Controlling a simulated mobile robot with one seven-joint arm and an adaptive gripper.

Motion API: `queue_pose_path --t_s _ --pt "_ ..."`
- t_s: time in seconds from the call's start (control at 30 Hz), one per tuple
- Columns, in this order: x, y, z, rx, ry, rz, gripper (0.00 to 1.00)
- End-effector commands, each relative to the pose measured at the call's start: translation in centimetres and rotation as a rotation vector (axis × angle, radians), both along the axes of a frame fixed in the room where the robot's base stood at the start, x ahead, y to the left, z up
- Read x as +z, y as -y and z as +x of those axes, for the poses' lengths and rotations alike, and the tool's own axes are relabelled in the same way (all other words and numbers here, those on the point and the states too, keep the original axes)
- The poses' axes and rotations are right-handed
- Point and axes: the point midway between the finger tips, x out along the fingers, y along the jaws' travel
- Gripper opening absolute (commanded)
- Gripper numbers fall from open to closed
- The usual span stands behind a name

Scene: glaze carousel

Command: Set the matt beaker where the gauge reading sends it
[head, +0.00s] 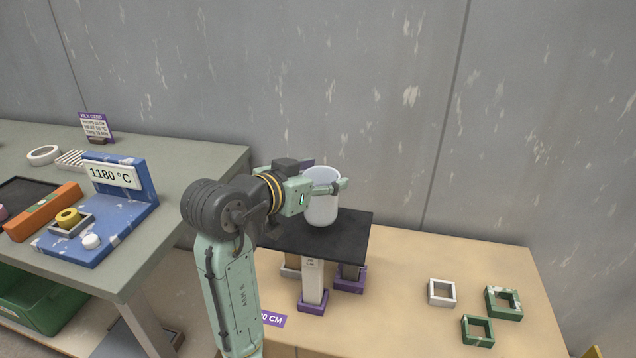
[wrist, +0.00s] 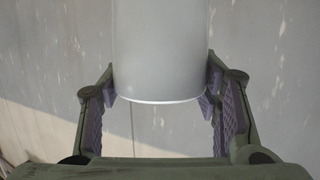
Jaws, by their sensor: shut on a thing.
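A pale grey-white matt beaker (head: 322,209) is upright in my gripper (head: 334,188), over a black raised shelf (head: 352,248). I cannot tell whether its base touches the shelf. In the wrist view the beaker (wrist: 160,55) fills the space between my gripper's two purple-padded fingers (wrist: 160,97), which are shut on its sides. The gauge display (head: 113,175) reads 1180 °C and stands on a blue stand (head: 140,212) on the left bench. A purple-headed kiln card (head: 96,128) stands behind; its small print is hard to read.
The shelf stands on posts with purple feet (head: 312,309) on a tan table (head: 400,325). A purple label (head: 273,319) ending "0 CM" is partly hidden by my arm. A white square frame (head: 441,301) and two green ones (head: 477,343) lie right. A green bin (head: 40,310) is below the left bench.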

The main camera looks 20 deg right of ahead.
Motion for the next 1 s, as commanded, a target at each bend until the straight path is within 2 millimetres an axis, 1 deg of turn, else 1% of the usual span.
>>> queue_pose_path --t_s 0.17,0.2,0.3,0.43,0.73,0.87,0.9,1.0 --pt "0.0 0.1 1.4 0.000 0.000 -0.001 0.00" --pt "-0.3 0.1 1.7 0.000 -0.002 -0.001 0.00" --pt "-2.0 0.1 1.5 0.000 -0.005 -0.002 0.00" --pt "-3.3 0.1 1.5 0.000 -0.002 -0.003 0.00" --pt "-3.6 0.1 1.5 0.000 0.002 -0.002 0.00" --pt "-4.0 0.1 1.5 0.000 0.002 -0.003 0.00" --pt "-4.1 0.1 1.5 0.000 0.001 -0.001 0.58" --pt "-4.0 0.1 1.5 0.000 0.001 -0.001 0.65"
